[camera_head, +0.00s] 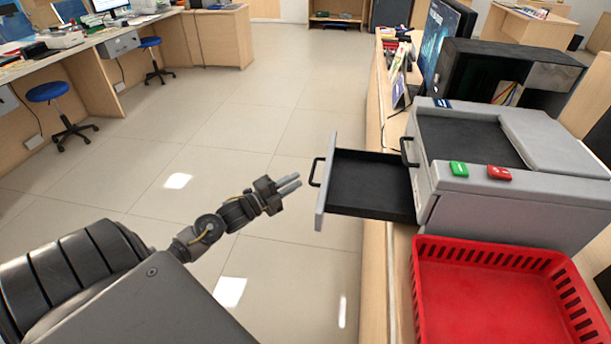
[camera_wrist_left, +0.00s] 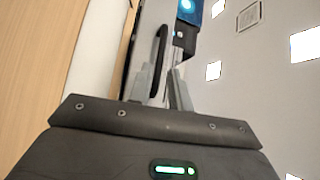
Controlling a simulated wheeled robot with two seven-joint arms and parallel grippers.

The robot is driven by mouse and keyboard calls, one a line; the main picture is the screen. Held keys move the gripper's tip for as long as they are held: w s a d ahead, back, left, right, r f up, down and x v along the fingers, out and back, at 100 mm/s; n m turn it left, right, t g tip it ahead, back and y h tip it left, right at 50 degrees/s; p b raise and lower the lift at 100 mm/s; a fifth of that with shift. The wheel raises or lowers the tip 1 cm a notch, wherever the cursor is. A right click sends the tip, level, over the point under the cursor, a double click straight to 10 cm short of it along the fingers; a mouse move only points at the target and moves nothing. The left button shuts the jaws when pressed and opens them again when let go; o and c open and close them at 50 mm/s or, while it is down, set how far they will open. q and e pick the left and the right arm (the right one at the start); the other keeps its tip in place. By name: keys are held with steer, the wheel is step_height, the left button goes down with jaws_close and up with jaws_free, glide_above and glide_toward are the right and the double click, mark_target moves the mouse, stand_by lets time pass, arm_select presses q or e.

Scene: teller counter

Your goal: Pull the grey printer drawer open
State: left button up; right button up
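The grey printer (camera_head: 520,205) stands on the counter at the right. Its drawer (camera_head: 322,185) sticks out to the left over the counter edge, showing an empty black inside. The drawer's black handle (camera_head: 316,172) is on its front; a black handle (camera_wrist_left: 158,60) also shows upright in the left wrist view. My right gripper is not in view.
A red basket (camera_head: 490,251) sits in front of the printer. A green button (camera_head: 459,169) and a red button (camera_head: 498,173) are on the printer's top. A monitor (camera_head: 440,45) stands behind. Open tiled floor (camera_head: 230,120) lies left of the counter.

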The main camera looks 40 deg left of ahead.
arm_select(q)
steer(key=v, duration=0.3)
stand_by(0.5)
